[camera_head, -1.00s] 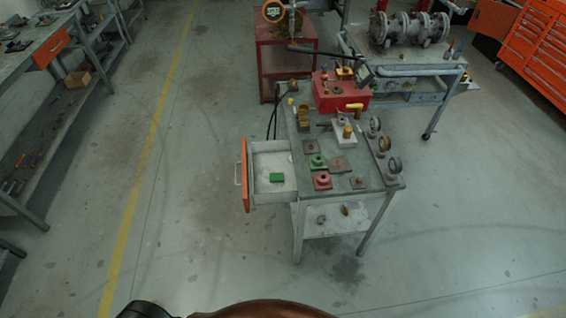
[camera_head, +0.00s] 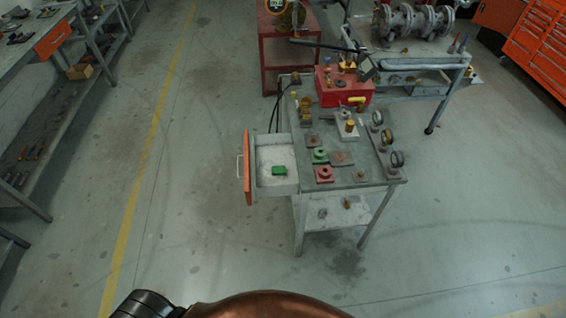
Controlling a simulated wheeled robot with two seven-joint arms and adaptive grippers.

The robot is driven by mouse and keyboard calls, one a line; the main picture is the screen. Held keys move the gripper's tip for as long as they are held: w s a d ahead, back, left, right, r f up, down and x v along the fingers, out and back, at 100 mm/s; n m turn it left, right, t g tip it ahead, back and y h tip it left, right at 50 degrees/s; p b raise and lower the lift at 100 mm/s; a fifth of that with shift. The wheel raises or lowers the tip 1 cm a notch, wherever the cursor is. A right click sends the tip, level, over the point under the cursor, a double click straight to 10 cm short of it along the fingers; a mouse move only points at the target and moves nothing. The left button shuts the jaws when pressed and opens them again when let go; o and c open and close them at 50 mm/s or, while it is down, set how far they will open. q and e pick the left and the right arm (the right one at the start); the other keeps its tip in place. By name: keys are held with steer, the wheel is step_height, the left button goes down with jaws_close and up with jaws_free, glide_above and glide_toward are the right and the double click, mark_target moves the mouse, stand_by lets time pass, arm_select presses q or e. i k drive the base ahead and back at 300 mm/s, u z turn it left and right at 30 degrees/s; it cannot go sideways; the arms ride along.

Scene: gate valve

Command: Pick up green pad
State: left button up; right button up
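The green pad (camera_head: 279,170) is a small bright green block. It lies in the open drawer (camera_head: 263,184) at the left side of the grey work table. The drawer has a white inside and an orange front (camera_head: 247,168) with a handle on its left. A second, rounder green piece (camera_head: 320,156) sits on the table top, right of the drawer. Neither of my grippers is in view. Only a dark and copper-coloured part of my own body shows at the bottom edge.
The grey table (camera_head: 345,200) carries a red box (camera_head: 344,88), a red piece (camera_head: 324,174) and several gauges along its right edge. A red stand (camera_head: 272,60) and a grey cart (camera_head: 432,72) stand behind. The floor in front and left is clear.

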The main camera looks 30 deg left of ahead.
mark_target(281, 171)
steer(key=k, duration=0.5)
steer(key=u, duration=1.6)
steer(key=i, duration=1.35)
steer(key=z, duration=2.2)
